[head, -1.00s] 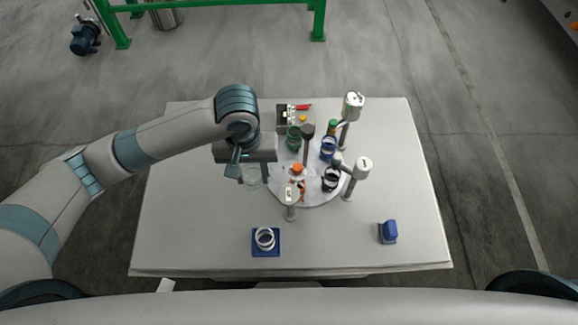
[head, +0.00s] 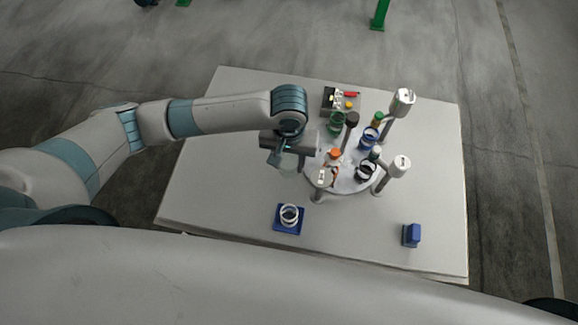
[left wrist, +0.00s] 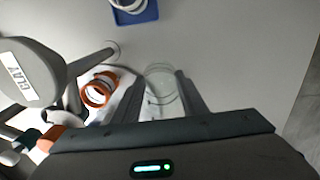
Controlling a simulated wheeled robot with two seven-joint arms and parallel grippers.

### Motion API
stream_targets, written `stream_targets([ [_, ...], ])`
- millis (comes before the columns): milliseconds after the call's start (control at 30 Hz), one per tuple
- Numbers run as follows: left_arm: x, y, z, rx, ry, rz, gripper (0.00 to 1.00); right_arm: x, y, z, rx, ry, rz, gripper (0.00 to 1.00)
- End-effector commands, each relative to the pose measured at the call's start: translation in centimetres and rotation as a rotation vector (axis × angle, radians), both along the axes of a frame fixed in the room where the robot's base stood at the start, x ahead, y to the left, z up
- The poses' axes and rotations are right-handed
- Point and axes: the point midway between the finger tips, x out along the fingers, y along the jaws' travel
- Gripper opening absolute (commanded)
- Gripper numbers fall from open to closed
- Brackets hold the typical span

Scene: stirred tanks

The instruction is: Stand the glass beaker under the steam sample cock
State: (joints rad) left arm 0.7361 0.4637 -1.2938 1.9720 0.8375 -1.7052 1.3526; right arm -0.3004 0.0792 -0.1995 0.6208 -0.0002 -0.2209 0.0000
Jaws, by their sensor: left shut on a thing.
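My left gripper (head: 287,158) is shut on a clear glass beaker (head: 288,166), seen left of the round plate (head: 352,183). In the left wrist view, the beaker (left wrist: 162,92) stands out faintly between the two fingers. Several posts with pale, labelled heads stand around the plate: a front one (head: 325,177), one at right (head: 400,165) and one at back right (head: 403,98). I cannot tell which is the steam sample cock. The label on the near head (left wrist: 30,75) in the left wrist view seems to read "CLAY". My right gripper is not in view.
Coloured vessels crowd the plate, including an orange-rimmed one (left wrist: 98,92) close to the gripper. A blue square mat (head: 277,226) holding white rings lies in front. A blue block (head: 411,236) stands front right. The table's left side is clear.

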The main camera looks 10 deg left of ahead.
Motion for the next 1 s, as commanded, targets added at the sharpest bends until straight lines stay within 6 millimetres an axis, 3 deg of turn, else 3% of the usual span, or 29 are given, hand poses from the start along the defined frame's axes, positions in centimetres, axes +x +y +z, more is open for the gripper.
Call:
stream_targets([
  [333,-0.1,0.0,-3.4,0.002,0.001,0.001,0.17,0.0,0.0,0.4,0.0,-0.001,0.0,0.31],
  [767,0.0,0.0,-3.9,0.001,0.0,0.0,0.17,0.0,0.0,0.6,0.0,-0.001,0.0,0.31],
  [800,0.0,0.0,-3.9,0.001,0.0,-0.001,0.46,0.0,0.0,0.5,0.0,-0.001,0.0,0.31],
  [833,0.0,0.0,-3.9,0.001,0.0,-0.001,0.53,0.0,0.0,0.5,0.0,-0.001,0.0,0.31],
  [867,0.0,0.0,-3.9,0.001,0.0,-0.001,0.58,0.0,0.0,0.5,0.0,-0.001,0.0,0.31],
  [1000,0.0,0.0,-3.9,0.001,0.0,-0.001,0.58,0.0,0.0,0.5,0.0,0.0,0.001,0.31],
])
